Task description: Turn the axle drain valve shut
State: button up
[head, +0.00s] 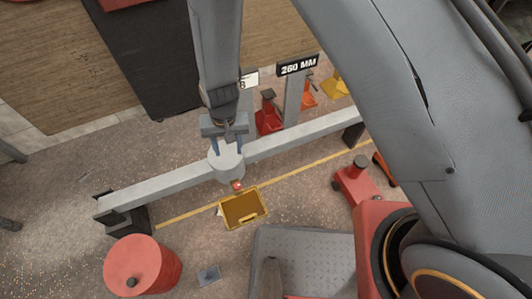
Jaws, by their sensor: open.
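The axle is a long grey beam (295,140) lying across the view, resting on dark stands, with a round hub (226,166) near its middle. A small red knob (237,185), seemingly the drain valve, is on the near lower side of the hub. Its turn position is too small to tell. My gripper (228,145) points down over the hub, open, with its two fingers at the hub's far upper side. Whether the fingers touch the hub cannot be told. The red knob is in front of the fingers and apart from them.
A yellow tray (236,213) sits on the floor below the knob. A red drum (143,268) stands at the lower left. Red (269,115) and orange jack stands and a "260 MM" sign (298,66) are behind the axle. A red floor jack (357,182) is at right.

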aim_at(237, 185)
jog(key=u, duration=1.35)
